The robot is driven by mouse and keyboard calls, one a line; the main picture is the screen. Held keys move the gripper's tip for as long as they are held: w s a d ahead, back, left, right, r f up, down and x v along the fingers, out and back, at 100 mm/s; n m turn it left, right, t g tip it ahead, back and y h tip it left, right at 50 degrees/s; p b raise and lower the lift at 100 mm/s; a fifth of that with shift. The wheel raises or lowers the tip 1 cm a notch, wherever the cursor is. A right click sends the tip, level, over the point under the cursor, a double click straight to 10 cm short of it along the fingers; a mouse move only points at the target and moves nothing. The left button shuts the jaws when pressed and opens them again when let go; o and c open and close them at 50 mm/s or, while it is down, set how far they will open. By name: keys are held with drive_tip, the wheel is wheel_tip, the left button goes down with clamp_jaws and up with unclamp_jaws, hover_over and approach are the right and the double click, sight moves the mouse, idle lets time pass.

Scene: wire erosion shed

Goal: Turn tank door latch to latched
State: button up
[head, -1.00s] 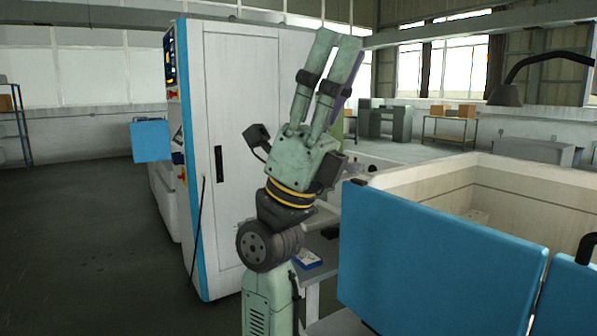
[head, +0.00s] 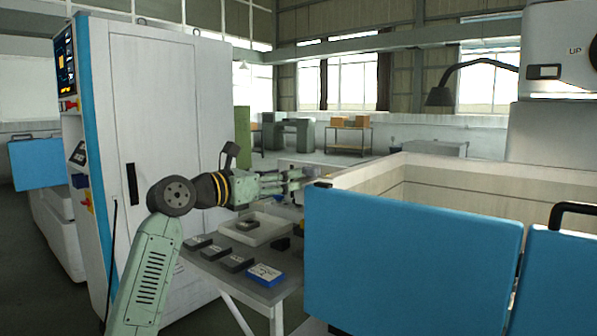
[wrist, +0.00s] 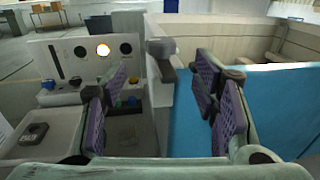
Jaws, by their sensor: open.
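The blue tank door (head: 410,255) fronts the pale tank (head: 375,178) at the right of the head view. Its top edge shows at the right of the wrist view (wrist: 250,75). A dark grey lever-like piece at the tank corner, which looks like the latch, shows in the wrist view (wrist: 160,50); a small dark part of that corner shows in the head view (head: 322,184). I cannot tell its latch state. My gripper (head: 298,178) reaches level toward this corner, open and empty. In the wrist view its purple-padded fingers (wrist: 162,80) stand either side of the corner, with the grey piece ahead between them.
A bench (head: 225,270) with a white tray (head: 262,232), several dark blocks and a blue box (head: 264,275) stands below my arm. A tall white cabinet (head: 165,130) is at left. A panel with round dials (wrist: 95,60) lies beyond my left finger.

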sight(305, 172)
drive_tip(key=p+x, duration=0.3)
drive_tip(key=x, duration=0.6)
drive_tip(key=shift+w+d, duration=0.1)
drive_tip(key=shift+d, duration=0.1)
drive_tip(key=c, duration=1.2)
